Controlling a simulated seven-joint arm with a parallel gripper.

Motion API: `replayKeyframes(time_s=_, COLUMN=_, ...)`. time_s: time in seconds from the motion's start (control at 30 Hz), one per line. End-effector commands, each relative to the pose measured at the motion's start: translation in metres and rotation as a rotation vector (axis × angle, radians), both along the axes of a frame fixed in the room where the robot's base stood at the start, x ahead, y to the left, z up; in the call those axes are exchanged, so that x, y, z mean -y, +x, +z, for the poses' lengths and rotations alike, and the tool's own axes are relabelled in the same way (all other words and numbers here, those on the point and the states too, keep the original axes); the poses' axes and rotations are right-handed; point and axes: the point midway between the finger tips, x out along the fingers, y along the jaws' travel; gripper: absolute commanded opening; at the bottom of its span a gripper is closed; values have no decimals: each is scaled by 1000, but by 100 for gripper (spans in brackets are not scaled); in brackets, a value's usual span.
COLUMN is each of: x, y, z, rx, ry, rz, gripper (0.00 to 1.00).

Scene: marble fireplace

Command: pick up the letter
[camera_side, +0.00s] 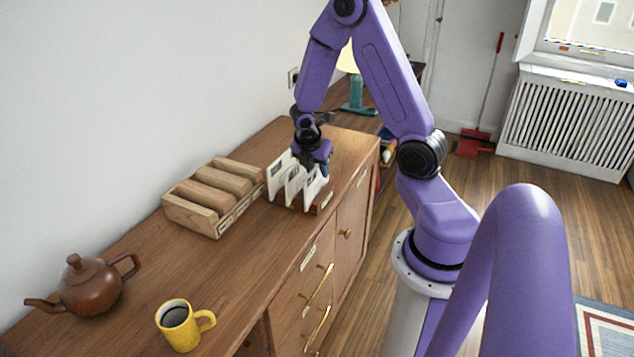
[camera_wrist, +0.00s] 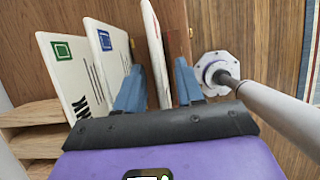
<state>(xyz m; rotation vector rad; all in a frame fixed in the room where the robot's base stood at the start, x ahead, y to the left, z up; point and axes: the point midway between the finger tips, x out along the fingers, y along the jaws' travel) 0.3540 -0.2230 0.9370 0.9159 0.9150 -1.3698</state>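Several white letters stand upright in a reddish-brown rack (camera_side: 326,201) on the wooden cabinet. In the wrist view, one letter has a green stamp (camera_wrist: 80,75), one has a blue stamp (camera_wrist: 103,48), and a third letter (camera_wrist: 154,45) is seen nearly edge-on. My gripper (camera_side: 312,168) is over the rack, pointing down among the letters. In the wrist view its blue fingers (camera_wrist: 158,90) are apart, with the third letter between them and gaps showing on both sides. The fingertips are partly hidden in the side view.
A wooden box (camera_side: 192,219) with several compartments sits close left of the rack. A brown teapot (camera_side: 92,287) and yellow mug (camera_side: 181,326) stand at the near end. The cabinet top (camera_side: 255,250) between them is clear. A wall runs behind.

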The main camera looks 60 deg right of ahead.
Motion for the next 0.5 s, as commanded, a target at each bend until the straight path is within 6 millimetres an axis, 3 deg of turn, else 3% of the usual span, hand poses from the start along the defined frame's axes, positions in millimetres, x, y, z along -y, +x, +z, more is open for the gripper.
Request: replayKeyframes(time_s=0.5, x=0, y=0, z=-5, rx=0, ry=0, rz=1, gripper=37)
